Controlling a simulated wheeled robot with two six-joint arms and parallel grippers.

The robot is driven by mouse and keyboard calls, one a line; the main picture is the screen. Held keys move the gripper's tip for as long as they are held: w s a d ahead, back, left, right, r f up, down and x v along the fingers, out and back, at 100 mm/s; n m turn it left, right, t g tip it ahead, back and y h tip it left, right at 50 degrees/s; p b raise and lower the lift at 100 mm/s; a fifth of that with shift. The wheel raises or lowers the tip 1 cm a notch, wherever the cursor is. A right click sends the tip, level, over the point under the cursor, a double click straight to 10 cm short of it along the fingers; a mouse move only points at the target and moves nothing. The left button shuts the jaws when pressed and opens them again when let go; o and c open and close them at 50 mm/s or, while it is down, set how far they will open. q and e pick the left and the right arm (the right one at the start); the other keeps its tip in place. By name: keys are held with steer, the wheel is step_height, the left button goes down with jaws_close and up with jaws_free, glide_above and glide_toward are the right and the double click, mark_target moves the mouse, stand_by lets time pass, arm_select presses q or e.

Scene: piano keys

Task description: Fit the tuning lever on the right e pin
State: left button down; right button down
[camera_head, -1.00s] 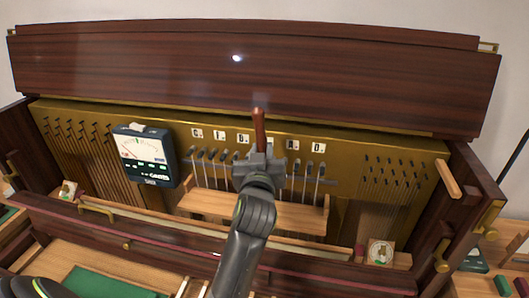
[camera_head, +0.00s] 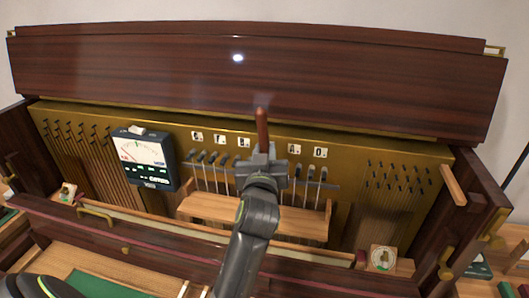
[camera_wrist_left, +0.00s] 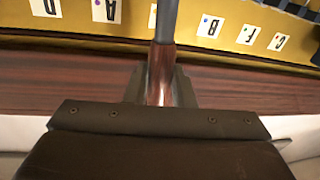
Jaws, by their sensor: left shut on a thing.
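My left gripper (camera_head: 262,158) is shut on the red-brown wooden handle of the tuning lever (camera_head: 262,128), which stands up above the jaws in front of the brass plate. In the left wrist view the handle (camera_wrist_left: 161,78) sits between the fingers and a grey metal shaft (camera_wrist_left: 167,20) runs on from it to the top edge. The shaft's far end is out of that view, and my gripper hides it in the head view. Tuning pins (camera_head: 210,157) stand below the letter labels; the middle ones are hidden. A label (camera_wrist_left: 152,16) is mostly covered by the shaft, so I cannot read it.
A meter (camera_head: 146,158) hangs on the brass plate (camera_head: 365,148) left of the labelled pins. A wooden shelf (camera_head: 220,210) lies below them. More pins (camera_head: 395,180) stand at the right. The dark wooden lid (camera_head: 350,80) rises behind.

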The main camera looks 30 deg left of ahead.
arm_select(q)
steer(key=shift+r, duration=0.1)
arm_select(e)
steer(key=shift+a+r, duration=0.1)
steer(key=shift+r, duration=0.05)
steer(key=shift+a, duration=0.35)
arm_select(q)
steer(key=shift+w, duration=0.2)
steer(key=shift+w+a, duration=0.1)
steer(key=shift+w, duration=0.2)
arm_select(e)
steer(key=shift+d, duration=0.2)
steer(key=shift+d, duration=0.15)
arm_select(q)
steer(key=shift+w, duration=0.25)
steer(key=shift+w+a, duration=0.15)
steer(key=shift+w, duration=0.15)
steer(key=shift+w, duration=0.15)
